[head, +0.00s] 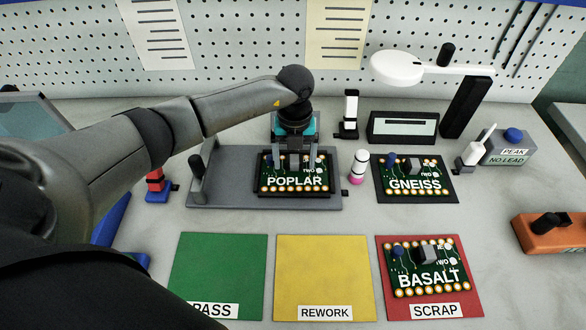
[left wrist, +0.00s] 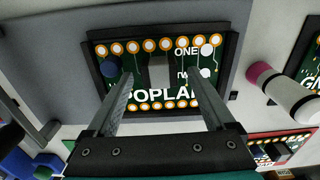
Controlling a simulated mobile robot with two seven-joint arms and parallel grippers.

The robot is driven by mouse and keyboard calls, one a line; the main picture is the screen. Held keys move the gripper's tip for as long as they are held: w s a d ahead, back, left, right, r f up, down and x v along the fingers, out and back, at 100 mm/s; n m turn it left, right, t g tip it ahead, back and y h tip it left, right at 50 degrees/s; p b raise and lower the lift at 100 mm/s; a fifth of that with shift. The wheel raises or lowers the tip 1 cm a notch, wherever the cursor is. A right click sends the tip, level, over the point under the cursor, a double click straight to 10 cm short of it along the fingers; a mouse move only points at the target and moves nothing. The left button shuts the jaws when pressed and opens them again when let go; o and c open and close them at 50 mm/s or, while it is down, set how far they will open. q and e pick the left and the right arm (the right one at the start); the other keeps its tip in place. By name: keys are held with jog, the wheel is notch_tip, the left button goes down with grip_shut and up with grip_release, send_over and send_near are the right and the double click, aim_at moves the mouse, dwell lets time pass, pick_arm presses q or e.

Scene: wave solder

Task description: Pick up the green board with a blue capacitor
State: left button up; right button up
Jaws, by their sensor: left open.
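The green POPLAR board (head: 294,182) sits in a black frame on a grey fixture (head: 222,192). In the left wrist view the POPLAR board (left wrist: 150,83) shows a blue capacitor (left wrist: 112,70) at its left and a grey block (left wrist: 159,70) in the middle. My left gripper (head: 295,160) points down over this board, open, with its fingers (left wrist: 160,76) on either side of the grey block; I cannot tell whether they touch the board. The green GNEISS board (head: 415,184) lies in a black tray with a dark blue capacitor. The green BASALT board (head: 428,280) with a blue capacitor lies on the red SCRAP mat (head: 451,310).
The green PASS mat (head: 220,265) and yellow REWORK mat (head: 320,265) are empty. A white and pink bottle (head: 359,168) stands between the fixture and the GNEISS tray. A magnifier lamp (head: 400,68) is behind, and an orange box (head: 550,232) is at the right.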

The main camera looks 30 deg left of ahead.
pick_arm(q)
grip_shut()
dwell(0.6)
